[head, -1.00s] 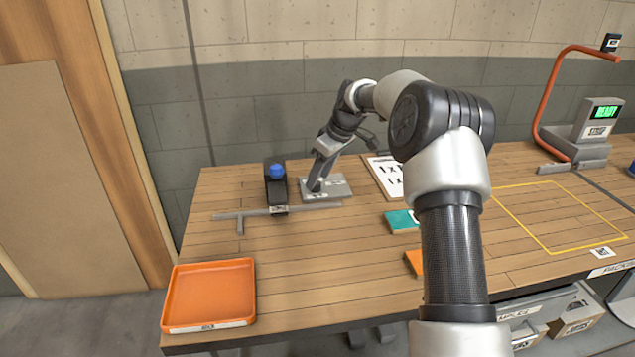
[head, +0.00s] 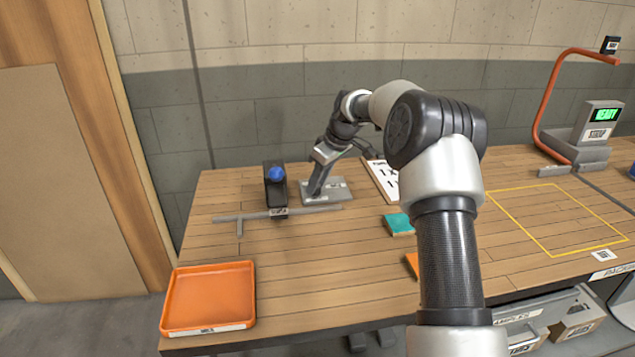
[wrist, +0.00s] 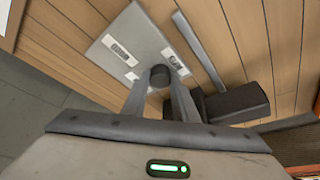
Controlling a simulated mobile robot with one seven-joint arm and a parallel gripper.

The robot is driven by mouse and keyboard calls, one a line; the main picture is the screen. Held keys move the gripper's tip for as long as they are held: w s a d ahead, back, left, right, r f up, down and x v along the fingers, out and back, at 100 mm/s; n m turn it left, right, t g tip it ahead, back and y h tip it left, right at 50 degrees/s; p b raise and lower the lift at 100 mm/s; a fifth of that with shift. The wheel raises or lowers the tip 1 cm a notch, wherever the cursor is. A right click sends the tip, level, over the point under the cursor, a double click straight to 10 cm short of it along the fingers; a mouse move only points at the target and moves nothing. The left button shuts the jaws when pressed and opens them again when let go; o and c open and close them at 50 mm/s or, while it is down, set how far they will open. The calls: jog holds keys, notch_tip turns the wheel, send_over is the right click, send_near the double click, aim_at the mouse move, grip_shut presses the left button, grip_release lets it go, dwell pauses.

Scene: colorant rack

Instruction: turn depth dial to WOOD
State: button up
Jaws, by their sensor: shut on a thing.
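The depth dial is a dark round knob (wrist: 160,76) on a grey plate, seen in the wrist view. My gripper (wrist: 160,88) is shut on this knob, with one finger on each side of it. The grey plate (wrist: 119,35) carries white labels, too small to read. In the head view the plate (head: 342,190) lies on the table near the wall, and my gripper (head: 314,190) comes down on it from above. The knob is hidden there, and I cannot tell which mark it points to.
A black block with a blue knob (head: 276,174) and a grey bar (head: 235,217) stand just left of the plate. A white printed card (head: 383,180) lies to its right. An orange tray (head: 210,298) sits at the front left.

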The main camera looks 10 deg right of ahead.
jog(key=m, duration=0.2)
jog(key=m+h, duration=0.1)
jog(key=m, duration=0.1)
jog(key=m+t+h+p, duration=0.1)
jog(key=m, duration=0.1)
jog(key=shift+s+a+m, duration=0.15)
jog(key=shift+a+m, duration=0.15)
jog(key=m+h+p, duration=0.2)
jog(key=m, duration=0.2)
jog(key=shift+m, duration=0.4)
jog(key=shift+f+m, duration=0.1)
jog(key=shift+m, duration=0.2)
jog(key=o, duration=1)
jog(key=v, duration=0.5)
jog(key=p+v, duration=0.1)
jog(key=v, duration=0.5)
jog(key=p+v, duration=0.1)
jog(key=v, duration=0.5)
jog(key=shift+a+r, duration=0.25)
jog(key=shift+a, duration=0.1)
